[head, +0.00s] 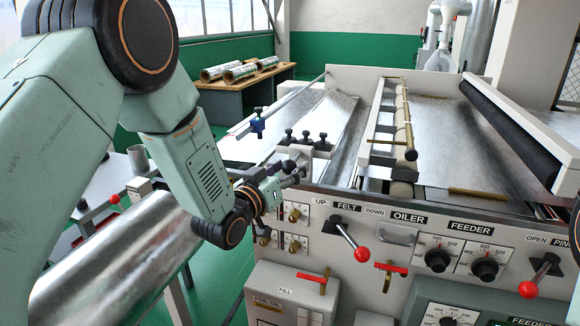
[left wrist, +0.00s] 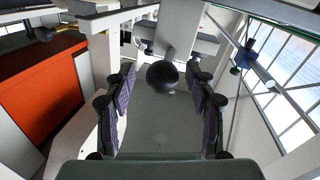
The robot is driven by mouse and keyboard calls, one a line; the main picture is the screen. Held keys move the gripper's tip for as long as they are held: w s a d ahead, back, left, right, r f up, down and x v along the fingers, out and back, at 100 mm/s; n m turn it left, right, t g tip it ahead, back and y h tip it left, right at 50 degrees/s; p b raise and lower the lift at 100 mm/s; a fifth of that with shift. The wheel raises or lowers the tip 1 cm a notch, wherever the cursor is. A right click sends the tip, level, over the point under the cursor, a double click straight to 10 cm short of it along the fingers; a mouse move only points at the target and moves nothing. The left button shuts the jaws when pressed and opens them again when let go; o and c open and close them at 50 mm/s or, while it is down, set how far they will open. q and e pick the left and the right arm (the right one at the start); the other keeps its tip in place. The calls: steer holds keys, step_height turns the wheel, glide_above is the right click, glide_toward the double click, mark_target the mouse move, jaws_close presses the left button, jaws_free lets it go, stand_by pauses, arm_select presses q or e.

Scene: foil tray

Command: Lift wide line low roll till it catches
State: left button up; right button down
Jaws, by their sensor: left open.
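My left gripper (head: 292,172) reaches in from the left to the machine's near left corner, just below a small cluster of black knobs (head: 305,138). It is open. In the left wrist view, its two padded fingers stand apart on either side of a round black knob (left wrist: 162,76). I cannot tell whether they touch it. No label naming a low roll or wide line can be read. A large silver roll (head: 110,262) lies low at the left, partly behind my left arm. My right gripper is not in view.
A front panel holds red-knobbed levers (head: 350,241) marked FELT and OPEN, dials (head: 438,258) and red-handled valves (head: 309,276). A slanted rod with a blue clamp (head: 257,122) stands beyond my gripper. Foil rolls (head: 240,72) lie on a back table.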

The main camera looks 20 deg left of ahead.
arm_select(q)
steer(key=shift+w, duration=0.6)
steer(key=shift+s+a+r, duration=0.1)
steer(key=shift+s+a, duration=0.1)
steer(key=shift+w+d, duration=0.25)
steer(key=shift+d, duration=0.05)
steer(key=c, duration=0.3)
steer(key=shift+a, duration=0.2)
steer(key=c, duration=0.5)
steer(key=shift+d, duration=0.1)
jaws_close()
